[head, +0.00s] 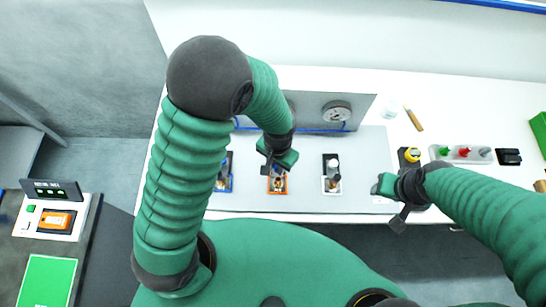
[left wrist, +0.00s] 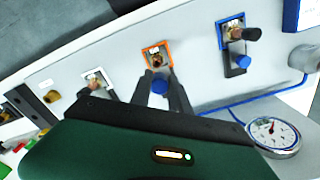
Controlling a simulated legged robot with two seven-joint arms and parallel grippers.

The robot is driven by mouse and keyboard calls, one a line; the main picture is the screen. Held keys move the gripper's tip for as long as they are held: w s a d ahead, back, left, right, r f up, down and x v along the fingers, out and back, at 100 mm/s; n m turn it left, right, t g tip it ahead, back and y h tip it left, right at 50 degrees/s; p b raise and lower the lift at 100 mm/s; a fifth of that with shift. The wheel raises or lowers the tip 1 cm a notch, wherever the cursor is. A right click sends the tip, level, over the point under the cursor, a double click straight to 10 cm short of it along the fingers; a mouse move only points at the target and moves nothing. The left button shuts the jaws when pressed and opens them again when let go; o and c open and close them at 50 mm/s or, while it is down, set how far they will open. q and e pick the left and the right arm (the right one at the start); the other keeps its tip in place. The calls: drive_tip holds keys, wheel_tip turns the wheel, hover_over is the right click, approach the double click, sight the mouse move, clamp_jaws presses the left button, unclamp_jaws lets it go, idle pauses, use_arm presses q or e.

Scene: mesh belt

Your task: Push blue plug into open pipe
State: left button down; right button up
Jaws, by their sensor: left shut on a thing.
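The blue plug (left wrist: 159,87) sits between the fingertips of my left gripper (left wrist: 161,80) in the left wrist view. The gripper is shut on it. Just beyond the plug, an orange-framed panel (left wrist: 147,50) holds a copper-coloured pipe (left wrist: 157,61) with a dark open end. The plug lines up roughly with this pipe and appears apart from it. In the head view my left gripper (head: 275,161) is over the orange-framed panel (head: 277,189) and hides the plug. My right gripper (head: 388,197) hangs near the table's front edge; its jaw opening is unclear.
A blue-framed panel (left wrist: 231,34) with a dark handle and a white-framed panel (left wrist: 94,78) flank the orange one. A gauge (head: 337,112) is on the grey board behind. A console (head: 50,215) is at far left.

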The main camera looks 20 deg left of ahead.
drive_tip(key=d, duration=0.5)
use_arm(q)
drive_tip(key=f+b, duration=0.2)
drive_tip(key=f, duration=0.1)
drive_tip(key=d+f+b, duration=0.1)
drive_tip(key=f+b, duration=0.1)
drive_tip(key=f, duration=0.1)
drive_tip(key=shift+w+d, duration=0.1)
drive_tip(key=shift+d, duration=0.1)
drive_tip(key=shift+a, duration=0.55)
drive_tip(key=shift+d+r, duration=0.1)
drive_tip(key=shift+d, duration=0.5)
drive_tip(key=shift+a, duration=0.65)
drive_tip(key=shift+d, duration=0.5)
drive_tip(key=shift+a, duration=0.3)
use_arm(e)
drive_tip(key=a+f, duration=0.2)
drive_tip(key=f, duration=0.1)
drive_tip(key=a+f, duration=0.1)
drive_tip(key=shift+w+a+f, duration=0.1)
drive_tip(key=shift+w+f, duration=0.1)
drive_tip(key=shift+w, duration=0.05)
